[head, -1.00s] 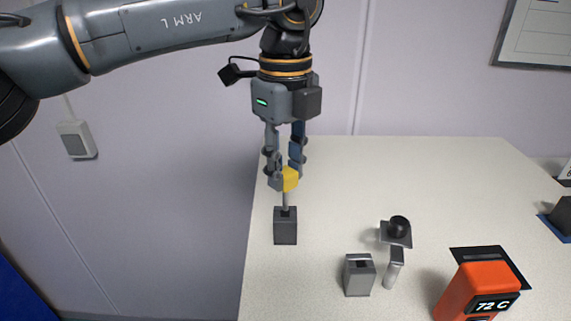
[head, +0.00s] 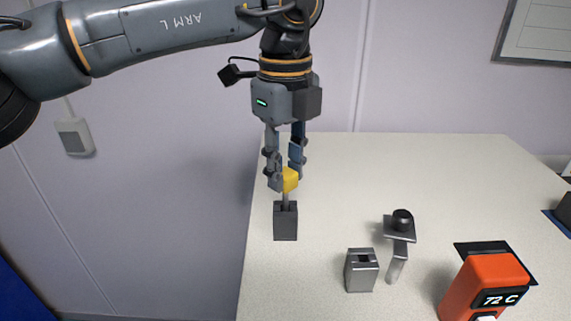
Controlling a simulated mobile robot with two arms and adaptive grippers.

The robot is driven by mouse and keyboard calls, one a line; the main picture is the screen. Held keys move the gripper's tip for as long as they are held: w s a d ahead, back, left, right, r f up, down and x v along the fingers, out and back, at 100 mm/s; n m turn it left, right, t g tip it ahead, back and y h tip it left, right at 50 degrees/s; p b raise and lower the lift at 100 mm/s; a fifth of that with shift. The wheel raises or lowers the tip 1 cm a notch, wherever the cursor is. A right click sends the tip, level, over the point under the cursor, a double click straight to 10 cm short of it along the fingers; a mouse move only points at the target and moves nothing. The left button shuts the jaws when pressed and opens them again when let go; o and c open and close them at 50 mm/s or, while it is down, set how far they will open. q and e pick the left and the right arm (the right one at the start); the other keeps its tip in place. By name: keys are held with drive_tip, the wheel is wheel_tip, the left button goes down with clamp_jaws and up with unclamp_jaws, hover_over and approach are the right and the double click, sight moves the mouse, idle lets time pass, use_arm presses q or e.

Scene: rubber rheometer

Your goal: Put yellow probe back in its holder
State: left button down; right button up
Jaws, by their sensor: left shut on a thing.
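The yellow probe (head: 290,180) has a yellow block-shaped head and a thin metal rod pointing down. My left gripper (head: 283,180) is shut on the yellow head and holds the probe upright. The rod meets the top of a dark grey block-shaped holder (head: 285,222) near the table's left edge. I cannot tell how far the rod is inside the holder. My right gripper is not in view.
A light grey slotted block (head: 361,272) and a metal stand with a black knob (head: 400,228) are to the right. An orange device reading 72 C (head: 484,290) is at the lower right. The back of the table (head: 420,165) is clear.

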sight(285, 189)
use_arm(q)
drive_tip(key=shift+f+b, duration=1.85)
drive_tip(key=shift+f, duration=0.3)
drive_tip(key=c, duration=1)
unclamp_jaws()
drive_tip(key=shift+r, duration=0.1)
drive_tip(key=shift+r, duration=0.1)
drive_tip(key=shift+r+p, duration=1.75)
drive_tip(key=shift+r, duration=0.7)
drive_tip(key=shift+f, duration=0.1)
